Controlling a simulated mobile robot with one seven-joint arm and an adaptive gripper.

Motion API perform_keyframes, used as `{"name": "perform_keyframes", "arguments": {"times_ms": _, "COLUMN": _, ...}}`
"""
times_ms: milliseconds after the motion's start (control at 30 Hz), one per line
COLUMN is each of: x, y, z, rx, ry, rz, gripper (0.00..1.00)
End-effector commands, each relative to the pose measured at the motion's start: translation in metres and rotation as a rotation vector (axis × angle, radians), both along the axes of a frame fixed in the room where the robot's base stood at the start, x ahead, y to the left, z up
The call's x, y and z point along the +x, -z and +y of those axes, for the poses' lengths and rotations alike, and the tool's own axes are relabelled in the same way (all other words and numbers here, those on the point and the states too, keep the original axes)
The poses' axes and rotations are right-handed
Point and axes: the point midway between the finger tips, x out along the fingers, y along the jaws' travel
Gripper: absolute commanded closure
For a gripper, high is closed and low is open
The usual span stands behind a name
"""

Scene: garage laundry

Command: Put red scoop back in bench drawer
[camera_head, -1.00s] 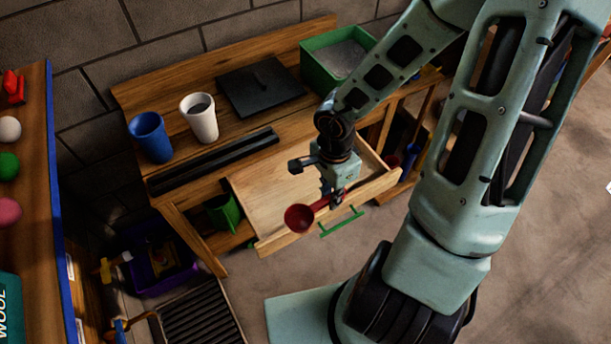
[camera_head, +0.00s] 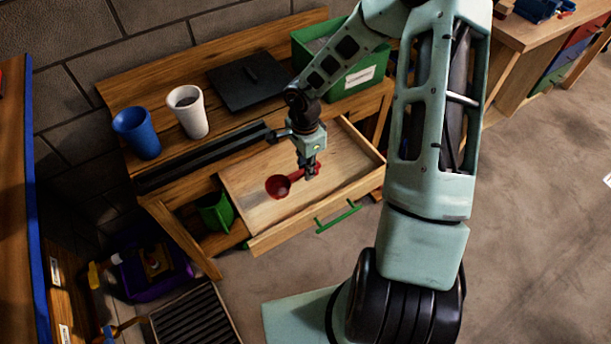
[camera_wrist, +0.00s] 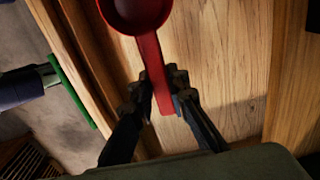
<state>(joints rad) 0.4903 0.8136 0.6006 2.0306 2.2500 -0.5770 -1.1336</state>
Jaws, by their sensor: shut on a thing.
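The red scoop (camera_head: 278,186) is over the open bench drawer (camera_head: 262,213), inside its outline in the head view. My gripper (camera_head: 309,174) is shut on the scoop's handle and points down into the drawer. In the wrist view the scoop (camera_wrist: 137,12) has its bowl at the top edge, partly cut off, and its handle runs down between the fingers (camera_wrist: 165,95). The drawer's bare wooden floor (camera_wrist: 215,60) shows behind it. I cannot tell whether the scoop touches the floor. The green drawer handle (camera_head: 338,217) is on the drawer's front.
On the bench top stand a blue cup (camera_head: 137,133), a white cup (camera_head: 188,112), a black flat plate (camera_head: 247,82) and a green bin (camera_head: 345,75). A black rail (camera_head: 200,158) lies along the bench's front edge. A green container (camera_head: 215,212) sits below, left of the drawer.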

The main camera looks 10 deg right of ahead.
Motion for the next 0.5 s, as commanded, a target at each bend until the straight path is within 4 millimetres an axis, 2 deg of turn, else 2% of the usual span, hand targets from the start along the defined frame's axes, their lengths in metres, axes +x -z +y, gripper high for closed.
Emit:
{"name": "perform_keyframes", "arguments": {"times_ms": 100, "x": 0.004, "y": 0.021, "z": 0.001, "rx": -0.001, "ry": -0.003, "rz": 0.003, "gripper": 1.0}}
{"name": "perform_keyframes", "arguments": {"times_ms": 200, "x": 0.004, "y": 0.033, "z": 0.001, "rx": -0.001, "ry": -0.004, "rz": 0.002, "gripper": 1.0}}
{"name": "perform_keyframes", "arguments": {"times_ms": 500, "x": 0.004, "y": 0.036, "z": 0.0, "rx": 0.0, "ry": -0.001, "rz": 0.0, "gripper": 1.0}}
